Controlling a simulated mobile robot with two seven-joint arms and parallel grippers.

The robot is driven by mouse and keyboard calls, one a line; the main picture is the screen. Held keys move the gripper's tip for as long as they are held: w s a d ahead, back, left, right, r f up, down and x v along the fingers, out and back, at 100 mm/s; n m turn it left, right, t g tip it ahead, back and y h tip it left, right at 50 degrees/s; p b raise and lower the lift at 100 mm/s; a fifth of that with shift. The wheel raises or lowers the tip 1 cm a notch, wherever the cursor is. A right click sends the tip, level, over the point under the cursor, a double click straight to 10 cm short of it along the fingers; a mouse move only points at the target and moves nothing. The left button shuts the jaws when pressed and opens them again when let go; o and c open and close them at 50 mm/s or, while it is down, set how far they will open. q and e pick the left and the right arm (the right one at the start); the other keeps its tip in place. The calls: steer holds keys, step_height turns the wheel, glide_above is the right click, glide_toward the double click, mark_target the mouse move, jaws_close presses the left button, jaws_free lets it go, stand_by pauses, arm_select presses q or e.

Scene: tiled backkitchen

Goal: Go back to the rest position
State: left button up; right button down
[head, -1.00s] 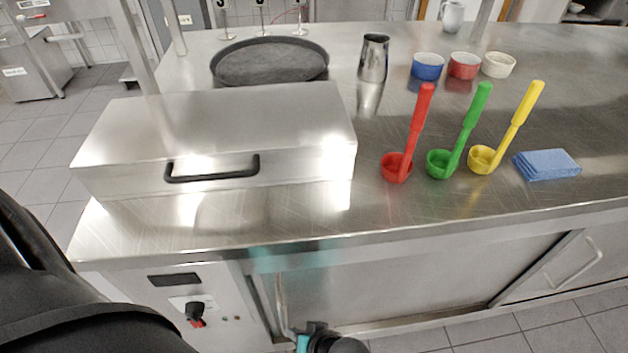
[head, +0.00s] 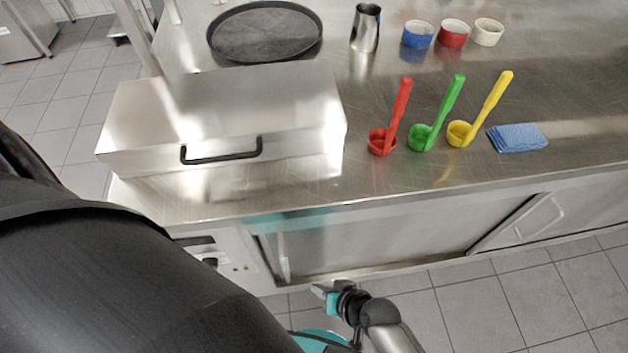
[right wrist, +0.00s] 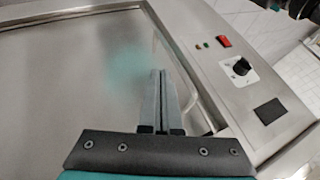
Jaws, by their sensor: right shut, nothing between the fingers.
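My right gripper (head: 322,290) shows at the bottom of the head view, in front of the steel counter (head: 230,200) and below its top edge. It is shut and empty. In the right wrist view its two fingers (right wrist: 158,75) lie together, pointing at the counter's front, with a steel door panel (right wrist: 70,70) ahead and a black knob (right wrist: 242,67) to the right. I cannot tell whether the fingertips touch the panel. A large black arm part of mine fills the lower left of the head view. My left gripper does not show.
On the counter stand a steel box (head: 225,110) with a black handle, a round dark tray (head: 265,32), a steel cup (head: 366,28), red (head: 381,142), green (head: 422,138) and yellow (head: 461,133) ladles, small bowls (head: 453,33) and a blue cloth (head: 518,138). Tiled floor (head: 530,300) is free in front.

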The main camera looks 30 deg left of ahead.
steer(key=shift+s+d+r+p, duration=0.1)
steer(key=shift+d+r+p, duration=0.3)
steer(key=shift+r, duration=0.15)
steer(key=s+d+f+m+t+h+b, duration=0.1)
steer(key=s+d+f+m+h+b, duration=0.2)
steer(key=d+f, duration=1.15)
steer(key=s+d+f+h, duration=0.2)
steer(key=s+d, duration=0.4)
steer(key=s, duration=0.1)
steer(key=s+d+f+m+g+h, duration=0.1)
steer(key=s+d+f+h, duration=0.1)
steer(key=s+d, duration=0.5)
steer(key=shift+s+f+g+b, duration=0.2)
steer(key=shift+f+g+b, duration=0.1)
steer(key=shift+b, duration=0.05)
steer(key=shift+w, duration=0.15)
